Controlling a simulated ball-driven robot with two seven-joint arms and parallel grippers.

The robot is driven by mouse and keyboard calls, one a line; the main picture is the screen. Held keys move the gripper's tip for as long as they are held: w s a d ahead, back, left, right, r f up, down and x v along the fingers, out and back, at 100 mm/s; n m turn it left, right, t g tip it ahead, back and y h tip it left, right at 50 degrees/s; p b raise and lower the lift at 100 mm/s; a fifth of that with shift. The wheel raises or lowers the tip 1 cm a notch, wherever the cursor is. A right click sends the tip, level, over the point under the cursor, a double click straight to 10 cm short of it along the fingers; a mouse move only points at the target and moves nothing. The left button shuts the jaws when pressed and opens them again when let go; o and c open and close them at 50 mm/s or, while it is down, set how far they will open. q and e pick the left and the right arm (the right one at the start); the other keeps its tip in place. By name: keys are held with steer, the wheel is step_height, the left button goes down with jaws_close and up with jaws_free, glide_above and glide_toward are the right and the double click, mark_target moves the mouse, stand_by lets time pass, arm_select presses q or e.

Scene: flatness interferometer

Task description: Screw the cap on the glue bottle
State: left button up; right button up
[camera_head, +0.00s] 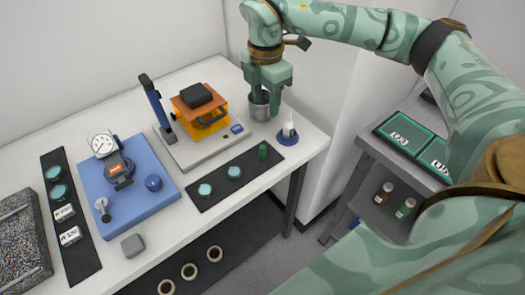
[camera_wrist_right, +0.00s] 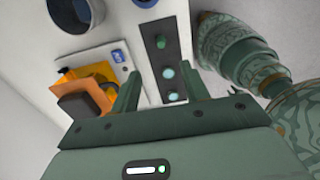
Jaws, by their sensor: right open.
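A small white bottle with a narrow tip (camera_head: 288,129), which looks like the glue bottle, stands upright on a round blue base at the table's right end. No cap is visible on its tip. A small green cylinder (camera_head: 262,151), which may be the cap, stands on the black strip; it also shows in the right wrist view (camera_wrist_right: 160,41). My right gripper (camera_head: 264,97) is open above the table, pointing down, and overlaps the grey cup in the head view. In the wrist view nothing is between its fingers (camera_wrist_right: 170,85). My left gripper is out of view.
A grey cup (camera_head: 259,109) stands beside the orange-hooded instrument (camera_head: 207,122). The black strip (camera_head: 215,198) also bears teal discs. A blue plate (camera_head: 124,190) carries a dial gauge. Bottles (camera_head: 383,192) sit on the side cart's lower shelf. The table's front edge is near the strip.

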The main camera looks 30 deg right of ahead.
steer(key=b, duration=0.2)
glide_above(263, 146)
steer(key=f, duration=1.1)
steer(key=shift+d, duration=0.25)
steer(key=f, duration=0.1)
steer(key=f+b, duration=0.1)
steer(key=f, duration=0.3)
steer(key=shift+a+f+b, duration=0.15)
steer(key=shift+a+b, duration=0.1)
steer(key=shift+b, duration=0.1)
jaws_close()
